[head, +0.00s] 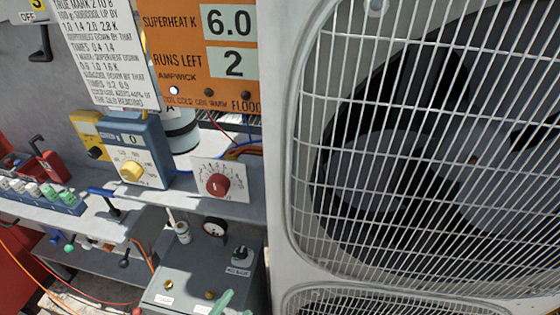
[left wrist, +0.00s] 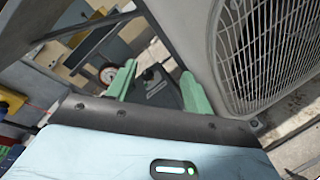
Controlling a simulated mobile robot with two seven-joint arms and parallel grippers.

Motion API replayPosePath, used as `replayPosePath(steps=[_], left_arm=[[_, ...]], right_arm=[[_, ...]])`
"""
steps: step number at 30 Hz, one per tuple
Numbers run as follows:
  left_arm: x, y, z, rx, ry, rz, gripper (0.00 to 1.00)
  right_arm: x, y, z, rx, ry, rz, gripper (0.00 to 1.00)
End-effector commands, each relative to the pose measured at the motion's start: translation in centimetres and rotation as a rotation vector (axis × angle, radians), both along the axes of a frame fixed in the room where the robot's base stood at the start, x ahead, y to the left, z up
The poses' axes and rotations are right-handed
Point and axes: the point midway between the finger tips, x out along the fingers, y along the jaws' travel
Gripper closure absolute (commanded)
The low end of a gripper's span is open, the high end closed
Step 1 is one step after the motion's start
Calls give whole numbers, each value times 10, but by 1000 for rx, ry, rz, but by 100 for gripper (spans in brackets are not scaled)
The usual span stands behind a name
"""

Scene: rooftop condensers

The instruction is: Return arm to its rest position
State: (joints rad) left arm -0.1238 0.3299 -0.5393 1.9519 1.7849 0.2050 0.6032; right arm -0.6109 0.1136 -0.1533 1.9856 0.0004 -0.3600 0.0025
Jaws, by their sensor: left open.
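My left gripper (head: 232,305) shows at the bottom edge of the head view, where only its green fingertips are in frame. In the left wrist view my left gripper (left wrist: 158,85) has its two green fingers apart with nothing held between them. Beyond the fingers is a grey box (left wrist: 128,48) with a round gauge (left wrist: 108,74). In the head view the grey box (head: 190,270) lies just above and left of the fingertips. I cannot tell if they touch it. My right gripper is in neither view.
A large condenser with a fan grille (head: 430,150) fills the right side. A shelf (head: 235,208) holds a blue meter (head: 150,140) and a white dial panel with a red knob (head: 218,184). An orange display panel (head: 205,50) reads 6.0 and 2. Cables hang at lower left.

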Motion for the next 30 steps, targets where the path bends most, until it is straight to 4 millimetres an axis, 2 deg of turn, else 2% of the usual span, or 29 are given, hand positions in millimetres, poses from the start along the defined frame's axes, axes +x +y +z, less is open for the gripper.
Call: replayPosePath(steps=[8,17,24,30], left_arm=[[-30,6,-3,516,-222,-148,48],[-73,23,-35,1119,-348,-379,48],[-115,57,-71,1591,-362,-639,48],[-145,89,-93,1875,-333,-848,48]], right_arm=[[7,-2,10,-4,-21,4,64],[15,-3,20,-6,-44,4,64],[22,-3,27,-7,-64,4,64],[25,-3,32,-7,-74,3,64]])
